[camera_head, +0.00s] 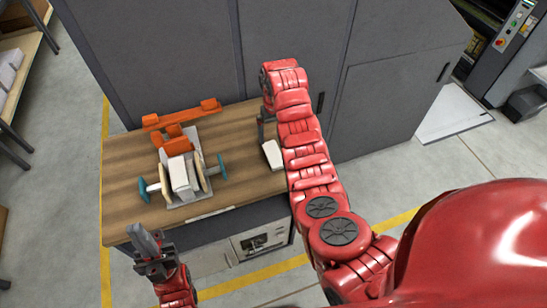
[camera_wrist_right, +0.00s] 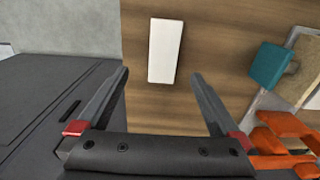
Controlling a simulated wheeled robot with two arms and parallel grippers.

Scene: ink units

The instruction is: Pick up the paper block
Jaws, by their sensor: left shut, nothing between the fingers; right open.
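A white paper block (camera_head: 272,154) lies on the right part of the wooden table, beside my right arm; it also shows in the right wrist view (camera_wrist_right: 165,50), flat on the wood. My right gripper (camera_wrist_right: 160,76) is open and empty, with the block beyond its fingertips and roughly between their lines. In the head view the right gripper (camera_head: 265,122) is partly hidden by its arm. Another white block (camera_head: 181,178) stands in a clamp-like device with teal handles. My left gripper (camera_head: 142,238) is shut and empty at the table's front left corner.
The clamp device (camera_head: 186,203) and an orange frame (camera_head: 180,115) occupy the left half of the wooden table (camera_head: 232,150). Dark grey cabinets (camera_head: 180,50) stand right behind the table. Bare wood lies between the clamp and the paper block.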

